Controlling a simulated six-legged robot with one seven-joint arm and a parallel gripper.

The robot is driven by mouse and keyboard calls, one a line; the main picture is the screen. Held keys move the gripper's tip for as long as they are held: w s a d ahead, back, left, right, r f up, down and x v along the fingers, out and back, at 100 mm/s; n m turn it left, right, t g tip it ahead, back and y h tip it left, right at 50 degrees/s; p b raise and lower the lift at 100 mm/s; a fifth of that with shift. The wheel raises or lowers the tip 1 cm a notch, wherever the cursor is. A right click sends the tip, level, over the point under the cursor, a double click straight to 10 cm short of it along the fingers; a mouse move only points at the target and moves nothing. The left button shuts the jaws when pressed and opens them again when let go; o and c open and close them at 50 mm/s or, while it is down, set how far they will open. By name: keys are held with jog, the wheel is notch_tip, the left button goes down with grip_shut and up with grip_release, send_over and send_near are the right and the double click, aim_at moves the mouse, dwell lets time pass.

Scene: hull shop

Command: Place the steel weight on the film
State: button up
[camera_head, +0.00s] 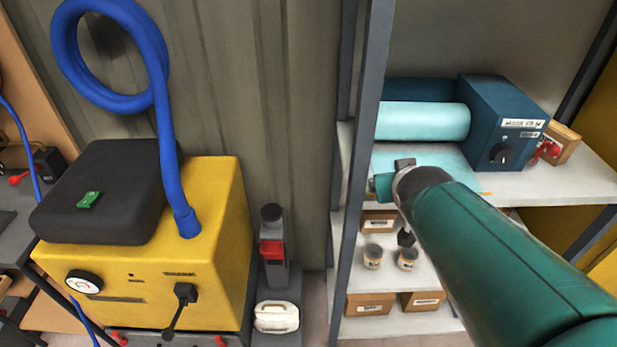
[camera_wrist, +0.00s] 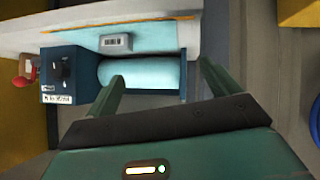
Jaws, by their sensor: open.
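The film is a pale blue sheet (camera_head: 437,157) coming off a large roll (camera_head: 425,121) on the shelf; the sheet (camera_wrist: 165,38) and roll (camera_wrist: 145,75) also show in the wrist view. In the head view my arm hides most of that spot. My gripper (camera_wrist: 160,69) is open and empty, its fingers apart, with the roll visible between and beyond them. The weight is clear of both fingers.
A dark blue dispenser box (camera_head: 505,122) stands at the roll's end, with a red-handled tool (camera_head: 546,151) beside it. A grey shelf post (camera_head: 365,150) rises left of the film. Cans (camera_head: 373,257) and cartons fill lower shelves. A yellow machine (camera_head: 150,270) stands left.

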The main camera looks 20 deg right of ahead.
jog(key=s+a+n+g+y, duration=0.1)
jog(key=s+a, duration=0.3)
jog(key=a, duration=0.4)
jog(key=s+a+n+g+y, duration=0.1)
jog(key=s+a+g+y, duration=0.2)
jog(key=s+a, duration=0.2)
jog(key=a, duration=0.3)
jog(key=shift+s+a+y, duration=0.2)
jog(key=shift+a+y, duration=0.1)
